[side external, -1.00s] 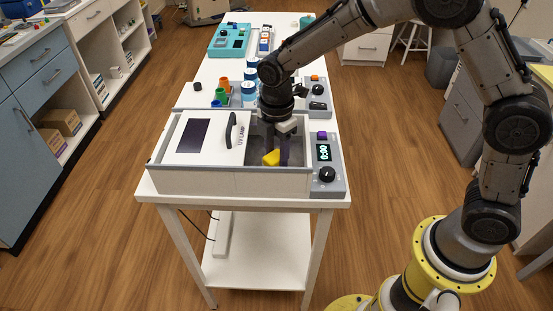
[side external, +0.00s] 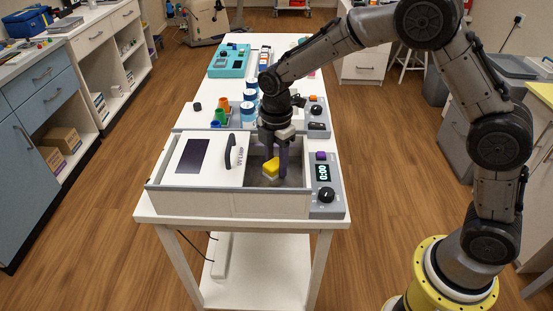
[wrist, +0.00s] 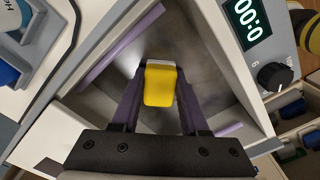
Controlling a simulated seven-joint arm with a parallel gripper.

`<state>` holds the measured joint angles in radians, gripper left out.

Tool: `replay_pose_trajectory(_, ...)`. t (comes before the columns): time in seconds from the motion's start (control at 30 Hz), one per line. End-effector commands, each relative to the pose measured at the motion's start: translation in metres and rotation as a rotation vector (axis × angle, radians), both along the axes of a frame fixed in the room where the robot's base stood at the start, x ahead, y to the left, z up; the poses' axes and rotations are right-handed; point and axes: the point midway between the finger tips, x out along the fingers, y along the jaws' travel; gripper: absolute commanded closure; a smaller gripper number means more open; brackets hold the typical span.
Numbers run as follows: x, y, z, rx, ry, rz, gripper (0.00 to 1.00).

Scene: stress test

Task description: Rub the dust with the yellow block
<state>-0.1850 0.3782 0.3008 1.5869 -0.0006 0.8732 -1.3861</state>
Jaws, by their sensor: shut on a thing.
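The yellow block (side external: 271,166) has a pale layer at one end. It is between the purple fingers of my gripper (side external: 270,169), inside the open right part of a white box (side external: 240,203). In the wrist view, the block (wrist: 160,88) is clasped between the two fingertips of my gripper (wrist: 160,72). Below it is the box's grey floor (wrist: 205,62), with cloudy, smudged patches that look like dust. I cannot tell whether the block touches the floor. My fingers and the block hide part of the floor.
A white lid panel (side external: 205,160) with a dark window and black handle covers the box's left part. A control panel (side external: 325,185) with a display and knob stands at its right. Coloured cups (side external: 222,113) and blue-white containers (side external: 248,108) stand behind. Box walls surround my gripper closely.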

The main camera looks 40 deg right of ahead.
Motion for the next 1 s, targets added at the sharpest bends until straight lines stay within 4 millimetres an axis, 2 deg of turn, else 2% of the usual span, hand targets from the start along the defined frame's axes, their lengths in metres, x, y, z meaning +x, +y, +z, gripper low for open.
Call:
replay_pose_trajectory(0.83, -0.056, 0.055, -0.001, 0.0, 0.005, 0.002, 1.0)
replay_pose_trajectory(0.93, -0.051, 0.062, -0.001, 0.0, 0.004, 0.0, 1.0)
replay_pose_trajectory(1.0, -0.046, 0.057, -0.001, -0.001, 0.005, -0.004, 1.0)
